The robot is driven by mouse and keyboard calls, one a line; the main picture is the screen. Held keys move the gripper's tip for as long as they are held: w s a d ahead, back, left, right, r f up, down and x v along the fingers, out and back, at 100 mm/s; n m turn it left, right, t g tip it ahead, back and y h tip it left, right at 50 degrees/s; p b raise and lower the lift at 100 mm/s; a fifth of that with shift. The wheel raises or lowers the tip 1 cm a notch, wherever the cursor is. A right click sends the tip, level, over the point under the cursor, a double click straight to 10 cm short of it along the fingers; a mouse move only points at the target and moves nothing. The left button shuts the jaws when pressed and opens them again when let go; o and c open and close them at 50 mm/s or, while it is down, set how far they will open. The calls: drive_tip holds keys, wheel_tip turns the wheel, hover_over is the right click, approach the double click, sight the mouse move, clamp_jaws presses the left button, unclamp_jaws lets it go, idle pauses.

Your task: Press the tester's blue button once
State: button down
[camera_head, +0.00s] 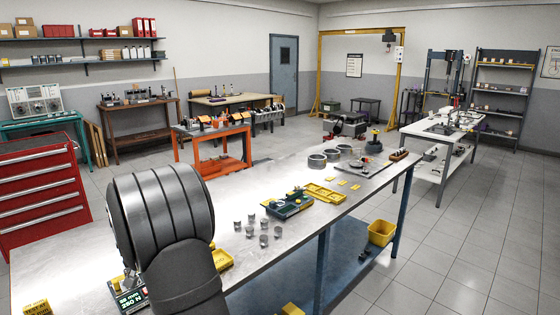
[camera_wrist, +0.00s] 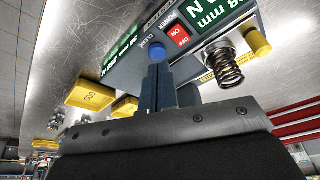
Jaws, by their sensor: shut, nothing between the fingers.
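The tester (camera_wrist: 126,68) is a blue-grey unit with green displays, a red ON/OFF power switch (camera_wrist: 178,39) and a round blue button (camera_wrist: 157,52) by the word CLEAR. A coil spring (camera_wrist: 226,69) stands on its right side in the wrist view. My gripper (camera_wrist: 158,68) is shut and empty. Its fingertips are at the blue button's lower edge in that view; I cannot tell whether they touch it. In the head view, the tester (camera_head: 132,298) shows only in part beside my arm, and my fingers are hidden.
The tester is on the metal workbench (camera_head: 285,255). Yellow trays (camera_wrist: 90,95) and several small metal cylinders (camera_head: 264,240) lie near it. A red drawer cabinet (camera_head: 45,190) stands left.

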drive_tip(key=shift+f, duration=1.4)
drive_tip(key=shift+r, duration=3.1)
drive_tip(key=shift+f, duration=0.15)
drive_tip(key=shift+f, duration=2.05)
